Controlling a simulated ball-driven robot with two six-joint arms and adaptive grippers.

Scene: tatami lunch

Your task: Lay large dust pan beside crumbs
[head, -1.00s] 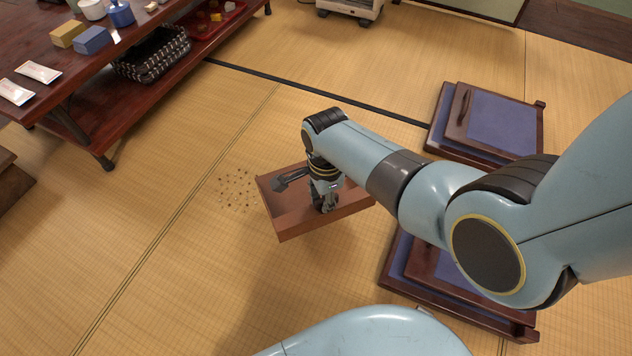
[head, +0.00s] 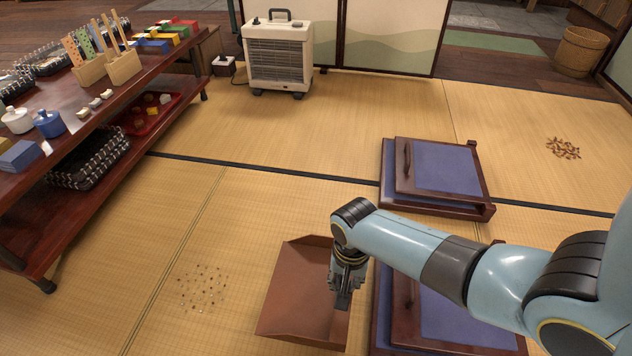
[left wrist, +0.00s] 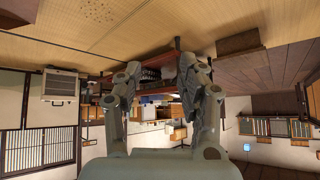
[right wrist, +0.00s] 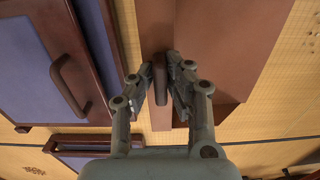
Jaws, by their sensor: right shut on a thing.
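The large dust pan (head: 290,290) is a wide brown tray just right of the crumbs (head: 202,287), with bare mat between them. It looks nearly level; I cannot tell whether it touches the mat. My right gripper (head: 342,298) is above its right side. In the right wrist view my right gripper (right wrist: 166,68) is shut on the pan's brown handle (right wrist: 160,95), and the pan body (right wrist: 235,45) shows behind. My left gripper (left wrist: 160,65) is open and empty in the left wrist view, and is outside the head view. Crumbs also show there at the top (left wrist: 100,14).
Stacked wooden trays with blue tops (head: 440,170) stand behind the pan, and another stack (head: 450,315) is close on its right. A low table (head: 60,215) is at left, a heater (head: 278,55) behind. Brown bits (head: 563,148) lie far right. Mat left of the crumbs is clear.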

